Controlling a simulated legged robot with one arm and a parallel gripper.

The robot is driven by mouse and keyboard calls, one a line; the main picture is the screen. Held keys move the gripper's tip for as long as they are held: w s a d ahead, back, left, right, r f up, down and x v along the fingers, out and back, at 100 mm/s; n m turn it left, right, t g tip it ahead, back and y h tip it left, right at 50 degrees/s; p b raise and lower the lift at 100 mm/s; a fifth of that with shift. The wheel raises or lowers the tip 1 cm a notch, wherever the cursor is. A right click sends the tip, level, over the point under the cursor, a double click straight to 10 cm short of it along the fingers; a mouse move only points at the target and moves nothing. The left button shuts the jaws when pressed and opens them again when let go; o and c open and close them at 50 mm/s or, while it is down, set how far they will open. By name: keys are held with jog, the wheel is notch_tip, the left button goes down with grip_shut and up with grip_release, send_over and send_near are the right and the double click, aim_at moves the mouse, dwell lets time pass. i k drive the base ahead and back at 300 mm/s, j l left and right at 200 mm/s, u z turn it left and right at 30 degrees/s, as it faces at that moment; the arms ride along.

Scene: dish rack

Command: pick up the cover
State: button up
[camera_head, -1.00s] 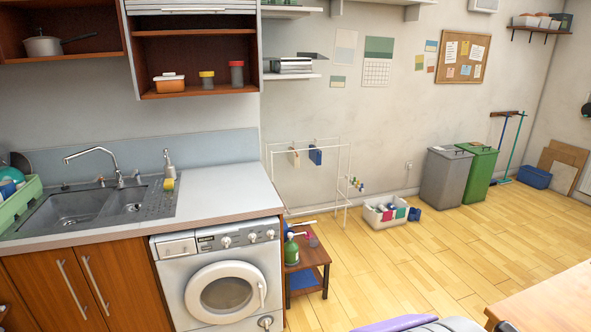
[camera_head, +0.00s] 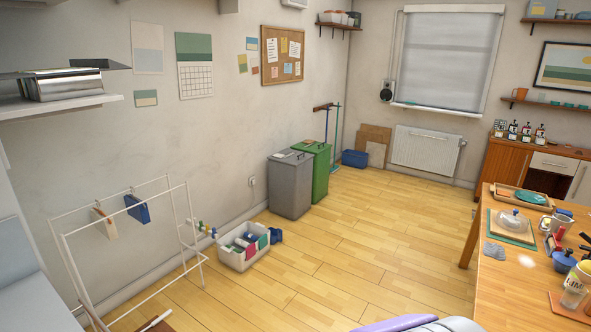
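A clear, rounded lid-like piece (camera_head: 515,221), which may be the cover, sits on a green-edged board (camera_head: 497,232) on the wooden table (camera_head: 505,285) at the right. It is small and its exact shape is hard to tell. My gripper is not in view. A purple and grey part at the bottom edge looks like part of my own body.
Mugs, a glove and other items crowd the table around the board. Open wooden floor (camera_head: 370,240) lies left of the table. A white drying rack (camera_head: 130,235), a white crate (camera_head: 243,258) and grey (camera_head: 290,185) and green bins (camera_head: 320,170) line the left wall.

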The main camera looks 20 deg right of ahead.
aim_at(509, 220)
jog(key=i+l+z, duration=0.15)
jog(key=i+z, duration=0.2)
jog(key=i, duration=0.35)
jog(key=i+z, duration=0.35)
jog(key=i, duration=0.4)
jog(key=i+j+z, duration=0.35)
jog(key=i, duration=0.35)
jog(key=i+l+z, duration=0.55)
jog(key=i+z, duration=0.25)
jog(key=i, duration=0.25)
jog(key=i+z, duration=0.4)
jog(key=i, duration=0.15)
